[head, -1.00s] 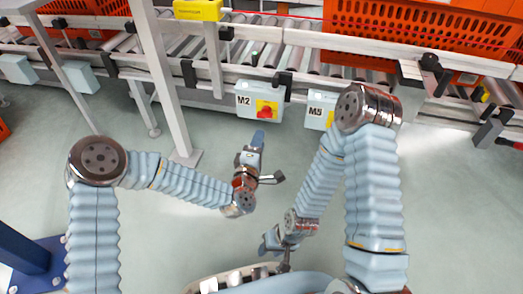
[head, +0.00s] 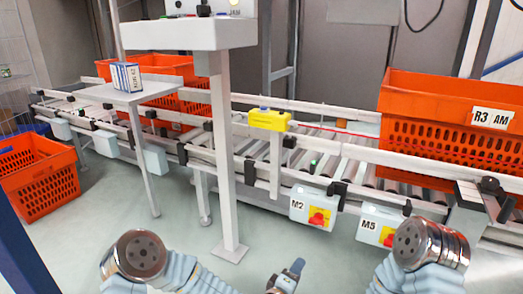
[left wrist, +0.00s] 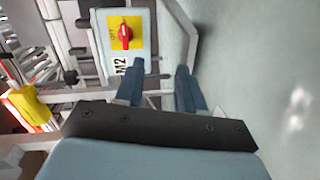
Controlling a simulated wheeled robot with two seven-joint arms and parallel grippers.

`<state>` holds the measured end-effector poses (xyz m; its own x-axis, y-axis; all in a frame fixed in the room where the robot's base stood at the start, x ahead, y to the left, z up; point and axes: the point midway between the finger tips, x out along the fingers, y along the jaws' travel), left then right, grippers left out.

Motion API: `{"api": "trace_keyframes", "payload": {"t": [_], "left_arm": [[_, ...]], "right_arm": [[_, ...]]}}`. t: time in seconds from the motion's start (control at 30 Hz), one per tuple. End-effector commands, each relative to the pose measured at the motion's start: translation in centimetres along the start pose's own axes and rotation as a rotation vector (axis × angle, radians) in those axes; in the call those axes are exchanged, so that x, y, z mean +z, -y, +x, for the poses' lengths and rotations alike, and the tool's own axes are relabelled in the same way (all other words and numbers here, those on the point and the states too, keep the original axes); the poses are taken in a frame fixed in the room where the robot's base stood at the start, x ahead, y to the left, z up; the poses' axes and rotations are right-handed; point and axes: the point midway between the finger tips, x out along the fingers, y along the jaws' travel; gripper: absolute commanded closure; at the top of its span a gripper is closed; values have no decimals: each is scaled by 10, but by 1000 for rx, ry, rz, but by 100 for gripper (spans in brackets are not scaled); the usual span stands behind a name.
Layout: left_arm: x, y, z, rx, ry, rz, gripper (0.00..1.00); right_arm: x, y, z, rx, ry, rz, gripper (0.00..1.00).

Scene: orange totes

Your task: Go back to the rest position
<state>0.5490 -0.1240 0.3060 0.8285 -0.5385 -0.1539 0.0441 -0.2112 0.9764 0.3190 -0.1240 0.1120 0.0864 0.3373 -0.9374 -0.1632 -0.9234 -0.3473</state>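My left gripper (head: 287,276) shows at the bottom middle of the head view, over the floor in front of the conveyor. In the left wrist view, the blue fingers of my left gripper (left wrist: 161,70) are apart with nothing between them. The M2 switch box (left wrist: 124,42) with its red knob lies beyond the fingertips. My right gripper is outside both current views; only the elbow of my right arm shows at the lower right of the head view.
A roller conveyor (head: 260,150) with M2 (head: 312,207) and M5 (head: 380,227) boxes runs across the front. Orange totes (head: 450,95) stand on it, and another orange tote (head: 38,177) is on the floor at left. A white post (head: 225,160) stands before it. The near floor is clear.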

Motion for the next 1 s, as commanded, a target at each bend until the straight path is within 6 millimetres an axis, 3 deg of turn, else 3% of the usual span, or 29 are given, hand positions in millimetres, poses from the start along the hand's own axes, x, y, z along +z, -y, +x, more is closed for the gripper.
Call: {"api": "trace_keyframes", "payload": {"t": [0.07, 0.2, 0.3, 0.4, 0.57, 0.6, 0.63, 1.0], "left_arm": [[-10, 49, -22, -146, 69, 119, 62], [-29, 142, -92, -444, 251, 316, 62], [-38, 189, -147, -615, 379, 389, 62], [-44, 221, -202, -750, 498, 423, 62], [-46, 250, -286, -919, 683, 421, 62], [-46, 248, -304, -948, 724, 414, 62], [-48, 226, -302, -937, 719, 420, 62], [-59, 114, -318, -931, 729, 422, 62]], "right_arm": [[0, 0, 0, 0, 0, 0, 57], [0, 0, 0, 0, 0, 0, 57], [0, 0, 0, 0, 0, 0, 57], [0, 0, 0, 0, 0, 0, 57], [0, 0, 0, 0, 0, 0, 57], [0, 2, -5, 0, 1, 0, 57], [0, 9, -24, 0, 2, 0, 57], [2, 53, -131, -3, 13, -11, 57]]}}
